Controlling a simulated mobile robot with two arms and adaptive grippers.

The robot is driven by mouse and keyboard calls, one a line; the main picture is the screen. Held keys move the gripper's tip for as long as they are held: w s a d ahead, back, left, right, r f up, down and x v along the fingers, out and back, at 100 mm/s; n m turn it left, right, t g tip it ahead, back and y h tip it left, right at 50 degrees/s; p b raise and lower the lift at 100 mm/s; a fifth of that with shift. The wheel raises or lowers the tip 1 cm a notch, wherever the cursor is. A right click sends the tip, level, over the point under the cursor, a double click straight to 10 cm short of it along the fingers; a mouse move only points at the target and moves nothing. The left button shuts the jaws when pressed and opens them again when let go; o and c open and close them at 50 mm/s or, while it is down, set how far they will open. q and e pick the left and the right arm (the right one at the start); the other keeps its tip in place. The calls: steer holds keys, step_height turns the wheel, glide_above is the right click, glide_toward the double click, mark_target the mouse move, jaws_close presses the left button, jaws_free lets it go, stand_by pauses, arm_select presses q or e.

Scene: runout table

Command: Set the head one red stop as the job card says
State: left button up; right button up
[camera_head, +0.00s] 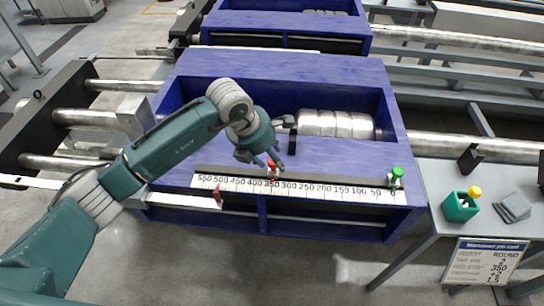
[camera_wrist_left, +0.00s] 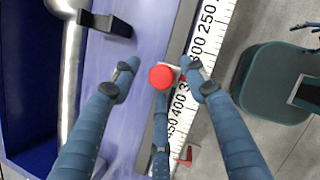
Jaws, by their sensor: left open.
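The head one red stop (camera_head: 272,168) stands on the dark rail behind the white number scale (camera_head: 300,187), around the 300 to 350 marks; the exact reading is hidden. Its round red knob (camera_wrist_left: 161,77) shows from above in the left wrist view. My left gripper (camera_head: 270,158) is just over it; in the wrist view its open fingers (camera_wrist_left: 161,66) are on either side of the knob, apart from it. The job card (camera_head: 485,262) hangs at the lower right; its lines are small, with "ROUND" and a figure like 350 partly legible. My right gripper is not in view.
A green stop (camera_head: 397,175) stands at the scale's zero end. A red pointer (camera_head: 218,196) is on the white bar at the left front. A metal cylinder (camera_head: 338,124) lies in the blue frame (camera_head: 220,66). A green pot (camera_head: 460,206) and grey pads (camera_head: 513,207) are on the right table.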

arm_select(q)
steer(key=v, duration=1.1)
steer(key=shift+r, duration=0.35)
